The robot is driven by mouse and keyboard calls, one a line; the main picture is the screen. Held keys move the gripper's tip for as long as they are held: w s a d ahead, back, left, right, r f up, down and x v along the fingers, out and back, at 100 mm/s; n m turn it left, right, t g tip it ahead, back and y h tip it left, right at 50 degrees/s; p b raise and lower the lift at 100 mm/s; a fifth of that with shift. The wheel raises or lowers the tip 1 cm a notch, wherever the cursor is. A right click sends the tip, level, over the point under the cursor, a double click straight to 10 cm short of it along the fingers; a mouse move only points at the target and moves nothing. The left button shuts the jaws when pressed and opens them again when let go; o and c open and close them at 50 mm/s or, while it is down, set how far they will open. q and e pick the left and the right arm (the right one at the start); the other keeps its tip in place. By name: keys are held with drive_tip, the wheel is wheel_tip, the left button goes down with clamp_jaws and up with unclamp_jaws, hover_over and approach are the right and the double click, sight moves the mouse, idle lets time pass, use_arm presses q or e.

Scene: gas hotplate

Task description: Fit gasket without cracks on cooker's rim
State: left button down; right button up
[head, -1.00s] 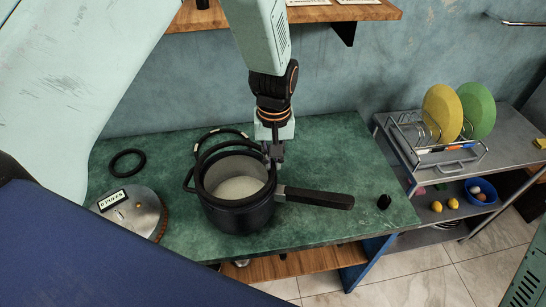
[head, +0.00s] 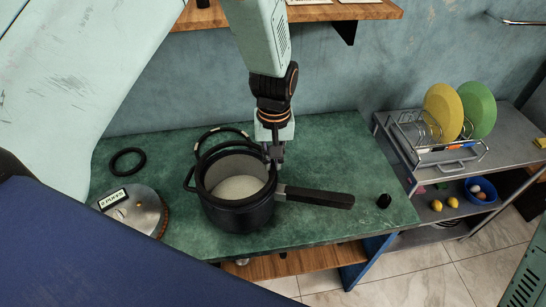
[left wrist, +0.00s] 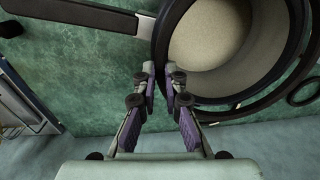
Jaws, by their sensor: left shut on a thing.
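The black cooker (head: 236,216) stands on the green table with its handle to the right and pale contents inside. A plain black gasket ring (head: 228,145) lies at its rim; I cannot tell whether it is fully seated. My left gripper (head: 275,156) is shut on that ring at the cooker's back right edge. In the left wrist view the fingertips (left wrist: 165,72) meet beside the dark rim. Another black ring with pale marks (head: 209,133) lies behind the cooker. A smaller-looking black ring (head: 127,162) lies to the left. My right gripper is not in view.
A round metal lid with a label (head: 148,217) lies left of the cooker. A small black knob (head: 384,201) stands at the right of the table (head: 340,150). A dish rack with plates (head: 440,140) is on the shelf unit beyond. A wooden shelf (head: 340,12) hangs above.

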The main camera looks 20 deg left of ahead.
use_arm(q)
drive_tip(key=shift+f+b, duration=0.45)
drive_tip(key=shift+f, duration=0.45)
drive_tip(key=c, duration=1.4)
unclamp_jaws()
drive_tip(key=shift+o, duration=0.2)
wheel_tip(320, 180, up, 12)
drive_tip(key=shift+d, duration=0.1)
